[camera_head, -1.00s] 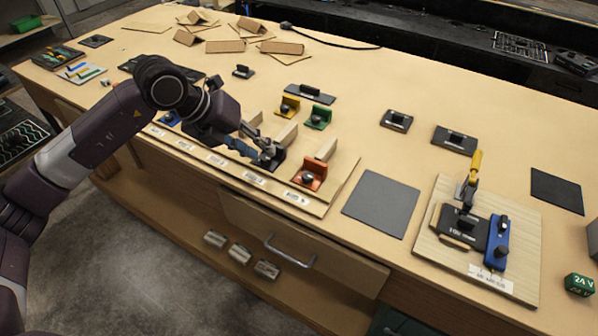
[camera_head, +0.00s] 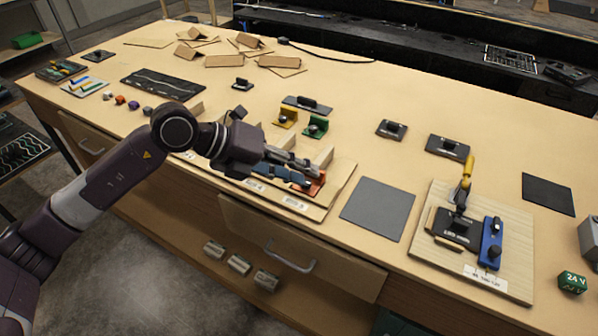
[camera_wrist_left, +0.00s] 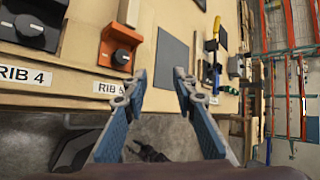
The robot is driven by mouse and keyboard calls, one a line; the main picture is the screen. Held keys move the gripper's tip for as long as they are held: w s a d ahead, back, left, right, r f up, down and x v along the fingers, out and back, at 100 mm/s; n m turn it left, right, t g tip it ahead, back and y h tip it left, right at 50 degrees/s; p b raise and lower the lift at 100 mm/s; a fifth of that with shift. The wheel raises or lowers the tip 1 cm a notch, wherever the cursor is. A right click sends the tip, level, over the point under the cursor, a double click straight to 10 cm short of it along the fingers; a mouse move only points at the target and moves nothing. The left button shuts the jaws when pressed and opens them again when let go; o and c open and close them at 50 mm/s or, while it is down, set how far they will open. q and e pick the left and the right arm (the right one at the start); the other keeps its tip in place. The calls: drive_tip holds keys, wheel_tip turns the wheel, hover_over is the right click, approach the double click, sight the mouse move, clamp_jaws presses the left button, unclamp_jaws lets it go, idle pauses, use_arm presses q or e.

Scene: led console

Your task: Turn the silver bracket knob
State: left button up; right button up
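No bracket looks plainly silver. A dark grey bracket with a black knob (camera_wrist_left: 34,28) shows at the upper left of the left wrist view, above the RIB 4 label. An orange bracket (camera_wrist_left: 110,52) with a dark round knob stands above the RIB 5 label. In the head view the orange bracket (camera_head: 318,187) is partly hidden by my left gripper (camera_head: 308,174). In the wrist view my left gripper (camera_wrist_left: 160,78) has its fingers apart with nothing between them, below and right of the orange bracket. My right gripper is not in view.
A yellow bracket (camera_head: 284,119) and a green bracket (camera_head: 316,127) stand behind the ribs. A flat grey mat (camera_head: 377,208) lies to the right, then a wooden board (camera_head: 428,265) with a yellow-handled clamp and blue block. Cardboard pieces (camera_head: 224,61) lie at the back.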

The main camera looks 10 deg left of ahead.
use_arm(q)
drive_tip(key=w+a+y+p, duration=0.1)
drive_tip(key=w+a+p, duration=0.1)
drive_tip(key=w+a, duration=0.1)
drive_tip(key=w+a+n+y+p, duration=0.1)
drive_tip(key=w+a+y+p, duration=0.1)
drive_tip(key=w+a, duration=0.1)
drive_tip(key=w+a+y+p, duration=0.1)
drive_tip(key=w+a+p, duration=0.1)
drive_tip(key=w+a, duration=0.1)
drive_tip(key=shift+a+f+t+y, duration=0.1)
drive_tip(key=shift+a+t+y, duration=0.25)
drive_tip(key=shift+a, duration=0.55)
drive_tip(key=w+a+n+y+p, duration=0.1)
drive_tip(key=w+a+y+p, duration=0.2)
drive_tip(key=a, duration=0.7)
drive_tip(key=w+a+n+y+p, duration=0.1)
drive_tip(key=w+a+y+p, duration=0.15)
drive_tip(key=a, duration=0.65)
drive_tip(key=shift+y, duration=0.4)
drive_tip(key=p+x, duration=0.2)
drive_tip(key=x, duration=0.3)
drive_tip(key=shift+a, duration=0.1)
drive_tip(key=shift+x, duration=0.8)
drive_tip(key=shift+s, duration=0.1)
drive_tip(key=shift+c, duration=0.7)
clamp_jaws()
